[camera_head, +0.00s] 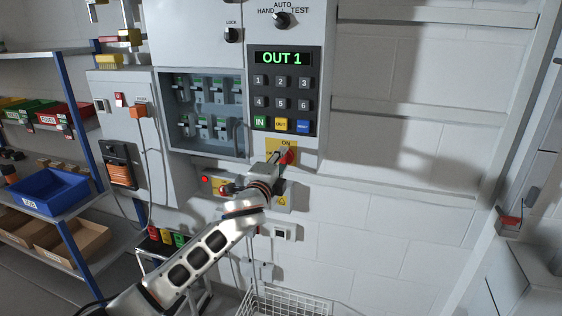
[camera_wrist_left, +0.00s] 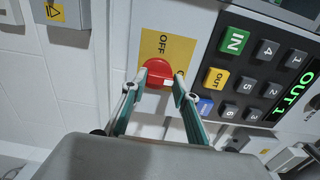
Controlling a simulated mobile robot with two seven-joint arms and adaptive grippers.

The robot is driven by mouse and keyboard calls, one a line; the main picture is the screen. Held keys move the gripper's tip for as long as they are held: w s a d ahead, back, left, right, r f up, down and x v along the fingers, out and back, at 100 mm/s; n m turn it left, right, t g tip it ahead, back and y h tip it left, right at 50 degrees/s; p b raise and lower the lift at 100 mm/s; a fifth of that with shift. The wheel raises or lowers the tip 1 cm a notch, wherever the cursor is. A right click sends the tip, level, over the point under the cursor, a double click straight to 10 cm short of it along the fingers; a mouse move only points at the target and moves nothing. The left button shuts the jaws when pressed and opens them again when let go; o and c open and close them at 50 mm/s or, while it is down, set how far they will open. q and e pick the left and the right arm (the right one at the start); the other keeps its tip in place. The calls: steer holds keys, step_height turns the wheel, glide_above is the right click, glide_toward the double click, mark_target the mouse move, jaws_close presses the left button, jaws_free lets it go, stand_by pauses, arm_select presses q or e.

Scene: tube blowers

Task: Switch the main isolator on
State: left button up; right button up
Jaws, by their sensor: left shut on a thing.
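The main isolator is a red rotary knob (camera_head: 291,157) on a yellow plate (camera_head: 272,146), below the keypad on the wall cabinet. The word ON shows at the top of the plate in the head view. In the left wrist view the red knob (camera_wrist_left: 154,74) sits between my fingers, and OFF is readable on the yellow plate (camera_wrist_left: 165,48). My left gripper (camera_head: 281,158) is shut on the knob, its two fingers on opposite sides. The gripper hides part of the knob and plate, so I cannot tell which mark the knob points to. My right gripper is not in view.
The keypad (camera_head: 283,92) above has a green display reading OUT 1. An open breaker box (camera_head: 206,110) is to its left. A lower panel with a red lamp (camera_head: 206,180) sits behind my arm. A wire basket (camera_head: 290,302) stands below. The wall to the right is mostly clear.

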arm_select(q)
steer(key=o, duration=1.1)
steer(key=v, duration=1.2)
